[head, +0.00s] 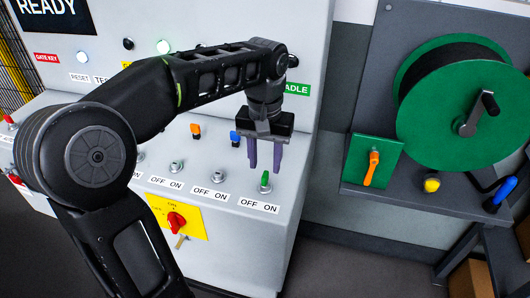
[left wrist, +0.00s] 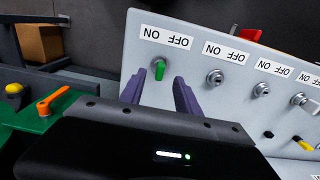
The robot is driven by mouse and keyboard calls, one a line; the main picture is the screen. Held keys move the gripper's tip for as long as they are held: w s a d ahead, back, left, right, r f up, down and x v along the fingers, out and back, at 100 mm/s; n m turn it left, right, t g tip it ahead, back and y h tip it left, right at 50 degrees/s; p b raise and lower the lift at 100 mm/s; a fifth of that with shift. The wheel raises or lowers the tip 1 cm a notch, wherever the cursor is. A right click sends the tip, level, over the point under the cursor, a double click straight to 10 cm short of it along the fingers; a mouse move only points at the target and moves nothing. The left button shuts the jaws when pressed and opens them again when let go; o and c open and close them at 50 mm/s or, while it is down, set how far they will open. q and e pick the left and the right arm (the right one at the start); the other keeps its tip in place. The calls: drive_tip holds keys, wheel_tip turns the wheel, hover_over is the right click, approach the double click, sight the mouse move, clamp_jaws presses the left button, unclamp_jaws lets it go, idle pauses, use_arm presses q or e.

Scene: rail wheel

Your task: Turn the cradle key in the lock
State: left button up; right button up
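The green cradle key (head: 265,177) stands in the rightmost lock of the sloped grey panel, above an OFF ON label (head: 258,205). A green sign (head: 297,89) ending in "ADLE" is partly hidden by my left arm. In the left wrist view the green key (left wrist: 160,68) shows beyond and between the open fingertips (left wrist: 158,88). I cannot tell how far the fingertips are from it. My right gripper is not in view.
More locks sit left along the panel, with an orange key (head: 195,131) and a blue key (head: 235,138) behind them. A red switch (head: 176,221) is on a yellow plate. To the right stand a green drum (head: 448,110) with a crank and an orange handle (head: 371,169).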

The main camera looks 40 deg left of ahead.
sight(265, 174)
use_arm(q)
wheel_tip(265, 174, down, 5)
idle(0.3)
clamp_jaws()
idle(0.4)
